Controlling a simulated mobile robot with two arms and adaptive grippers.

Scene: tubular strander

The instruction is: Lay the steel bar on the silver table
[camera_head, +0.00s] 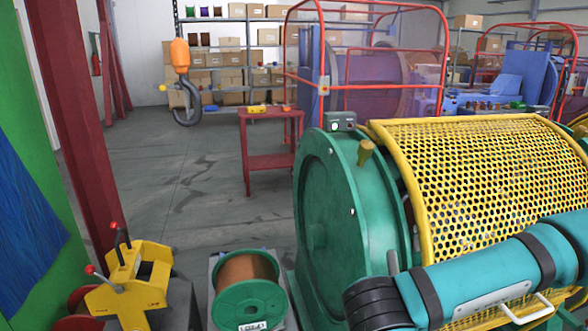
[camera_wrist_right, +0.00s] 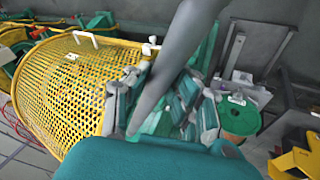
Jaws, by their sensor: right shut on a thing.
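A long grey steel bar (camera_wrist_right: 172,68) runs from the top edge down to between the fingers of my right gripper (camera_wrist_right: 160,103) in the right wrist view. The teal and grey fingers are shut on it, and it looks steeply tilted in that view. In the head view my right arm reaches in from the right, in front of the yellow mesh guard; its gripper is out of sight at the bottom. A short grey piece (camera_head: 392,263) by my wrist may be the bar's end. I cannot make out a silver table for certain. My left gripper is not in view.
A green machine housing (camera_head: 330,225) with a yellow mesh guard (camera_head: 500,165) stands close to my right arm. A green spool (camera_head: 250,303) and a yellow stand (camera_head: 128,285) are at lower left. A red table (camera_head: 270,161) and an orange hook (camera_head: 180,58) are farther back. Open floor lies between.

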